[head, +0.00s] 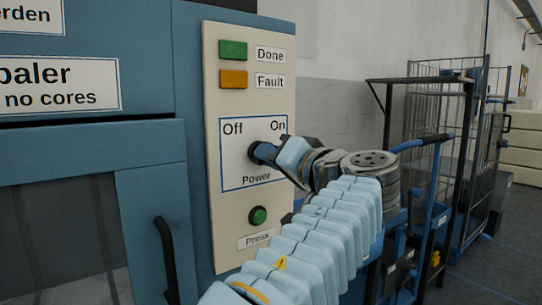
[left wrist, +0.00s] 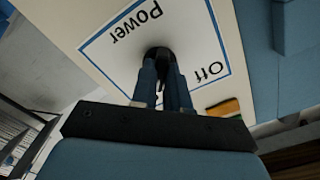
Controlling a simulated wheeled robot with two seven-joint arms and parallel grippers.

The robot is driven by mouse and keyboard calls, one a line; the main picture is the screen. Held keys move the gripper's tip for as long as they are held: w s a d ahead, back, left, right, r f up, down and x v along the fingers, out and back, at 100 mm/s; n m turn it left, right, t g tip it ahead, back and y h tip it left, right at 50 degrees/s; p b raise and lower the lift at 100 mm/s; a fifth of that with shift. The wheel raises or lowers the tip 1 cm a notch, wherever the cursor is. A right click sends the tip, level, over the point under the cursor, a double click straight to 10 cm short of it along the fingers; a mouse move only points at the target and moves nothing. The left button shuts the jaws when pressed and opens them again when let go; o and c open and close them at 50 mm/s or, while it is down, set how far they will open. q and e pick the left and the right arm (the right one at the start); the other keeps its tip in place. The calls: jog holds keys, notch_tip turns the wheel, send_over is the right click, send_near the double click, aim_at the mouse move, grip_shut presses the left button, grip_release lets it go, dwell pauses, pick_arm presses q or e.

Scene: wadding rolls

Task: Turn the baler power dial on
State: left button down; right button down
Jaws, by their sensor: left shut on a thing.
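The black power dial (head: 256,150) sits on the cream control panel (head: 222,120), inside a blue-outlined box with "Off" at the upper left, "On" at the upper right and "Power" below. My left gripper (head: 266,153) reaches in from the right side of the dial and is shut on it. In the left wrist view the two blue fingers (left wrist: 163,75) close around the dark round dial (left wrist: 158,52), between the "Power" and "Off" labels. The fingers hide the dial's pointer, so I cannot tell its setting. My right gripper is not in view.
Above the dial are a green "Done" light (head: 233,50) and an orange "Fault" light (head: 233,79). A green button (head: 258,215) sits below, close to my left arm. A black handle (head: 166,260) stands out from the baler door. Wire cage trolleys (head: 440,120) stand at the right.

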pick_arm(q)
jog(key=shift+f+m, duration=0.1)
jog(key=shift+m, duration=0.3)
jog(key=c, duration=1.1)
grip_release()
jog(key=shift+s+d, duration=0.1)
jog(key=b+v, duration=0.1)
jog(key=v, duration=1.2)
jog(key=shift+s+d, duration=0.2)
jog(key=shift+s, duration=0.05)
